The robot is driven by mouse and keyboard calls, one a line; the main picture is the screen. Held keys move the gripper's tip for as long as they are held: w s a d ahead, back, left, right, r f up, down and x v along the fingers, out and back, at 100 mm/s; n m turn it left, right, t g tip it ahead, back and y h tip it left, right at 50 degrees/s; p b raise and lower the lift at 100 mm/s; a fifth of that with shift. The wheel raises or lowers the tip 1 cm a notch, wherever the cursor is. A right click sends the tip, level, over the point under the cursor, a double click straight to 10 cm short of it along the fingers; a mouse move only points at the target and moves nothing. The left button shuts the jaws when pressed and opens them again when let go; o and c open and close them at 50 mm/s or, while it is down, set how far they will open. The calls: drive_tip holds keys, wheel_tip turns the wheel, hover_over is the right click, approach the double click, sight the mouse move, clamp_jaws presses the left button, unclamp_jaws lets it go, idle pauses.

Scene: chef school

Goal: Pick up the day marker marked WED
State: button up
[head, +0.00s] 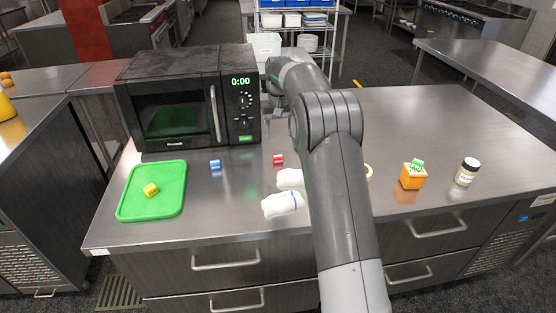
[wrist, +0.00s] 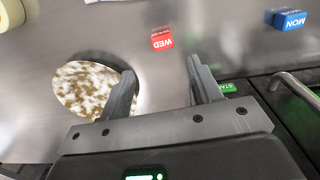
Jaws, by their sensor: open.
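The red day marker marked WED (wrist: 162,38) lies on the steel counter in the wrist view, just beyond and between my fingertips. It also shows as a small red block in the head view (head: 278,159), in front of the microwave's right side. My gripper (wrist: 161,72) is open and empty, with its fingers apart and not touching the marker. In the head view my arm reaches over the counter, and my fingers cannot be made out. A blue marker marked MON (wrist: 290,20) lies to the right; it is in the head view too (head: 215,164).
A black microwave (head: 186,100) stands behind the markers. A green tray (head: 130,205) holds a yellow block (head: 151,190). White rolled cloths (head: 282,204) lie in front of the red marker. A brown-speckled disc (wrist: 88,88) lies by my left finger. An orange block (head: 412,178) and a jar (head: 466,172) stand right.

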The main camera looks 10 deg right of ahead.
sight(278, 156)
wheel_tip(278, 156, down, 11)
drive_tip(key=shift+w+a+r, duration=0.1)
drive_tip(key=shift+a+r, duration=0.05)
idle(0.4)
drive_tip(key=shift+c, duration=0.5)
drive_tip(key=c, duration=1)
drive_tip(key=shift+o, duration=0.2)
drive_tip(key=shift+r, duration=0.15)
